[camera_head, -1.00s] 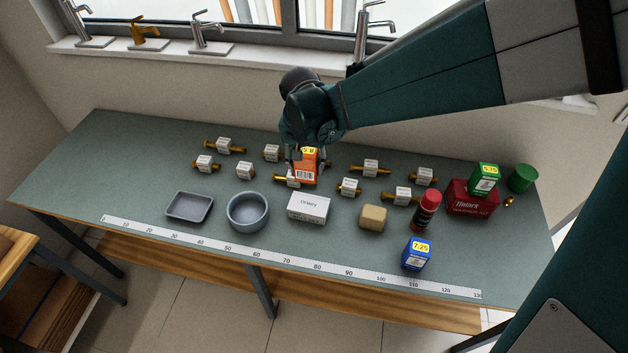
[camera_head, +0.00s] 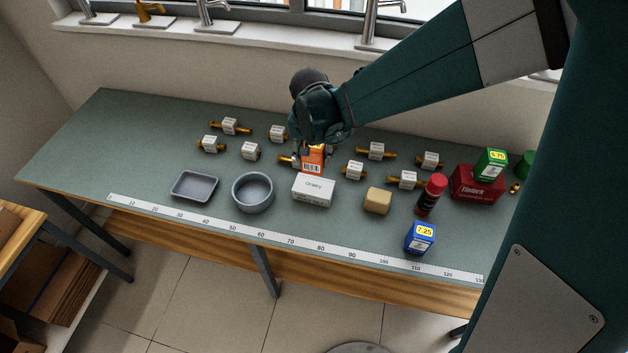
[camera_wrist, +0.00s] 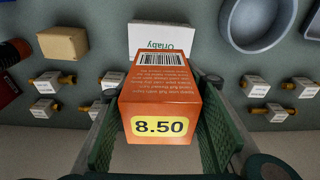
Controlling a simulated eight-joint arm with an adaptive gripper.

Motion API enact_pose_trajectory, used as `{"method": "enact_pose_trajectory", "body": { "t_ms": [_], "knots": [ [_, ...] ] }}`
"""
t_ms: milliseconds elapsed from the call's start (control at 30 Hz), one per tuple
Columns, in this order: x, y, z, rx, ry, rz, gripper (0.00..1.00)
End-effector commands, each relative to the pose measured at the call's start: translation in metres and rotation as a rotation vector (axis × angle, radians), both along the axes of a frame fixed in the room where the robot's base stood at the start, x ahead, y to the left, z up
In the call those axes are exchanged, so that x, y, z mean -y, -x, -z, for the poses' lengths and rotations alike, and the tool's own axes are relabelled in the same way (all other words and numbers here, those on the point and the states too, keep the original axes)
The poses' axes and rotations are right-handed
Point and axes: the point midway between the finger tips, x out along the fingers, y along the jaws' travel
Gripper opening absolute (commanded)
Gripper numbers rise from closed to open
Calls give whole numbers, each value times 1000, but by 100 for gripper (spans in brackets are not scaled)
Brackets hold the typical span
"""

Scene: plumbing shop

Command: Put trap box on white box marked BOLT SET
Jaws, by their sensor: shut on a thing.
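An orange box (camera_head: 312,163) with a yellow 8.50 label and a barcode is held in my gripper (camera_head: 311,151). In the wrist view the orange box (camera_wrist: 160,100) sits between both green fingers. A white box (camera_head: 313,191) stands on the bench just in front of the orange box in the head view; its marking looks like "Orlaby", and no BOLT SET text is readable. The white box also shows past the orange box in the wrist view (camera_wrist: 150,38), partly hidden by it. I cannot tell the exact height of the orange box over the bench.
Several brass fittings with white tags (camera_head: 376,151) lie around and behind my gripper. A grey bowl (camera_head: 252,205) and a grey tray (camera_head: 194,199) are left of the white box. A tan block (camera_head: 377,201), red can (camera_head: 430,194), blue box (camera_head: 420,238) and red box (camera_head: 476,195) are right.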

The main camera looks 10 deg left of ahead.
Motion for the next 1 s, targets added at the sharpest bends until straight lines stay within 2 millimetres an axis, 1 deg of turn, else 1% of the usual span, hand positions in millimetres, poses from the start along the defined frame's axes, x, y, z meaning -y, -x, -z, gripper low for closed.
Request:
{"method": "enact_pose_trajectory", "body": {
  "t_ms": [300, 500, 1000],
  "knots": [
    [0, -1, 33, 0, 0, 0, 22],
    [0, 0, 50, 0, 0, 0, 22],
    [0, 0, 55, 0, 0, 0, 22]
  ]
}}
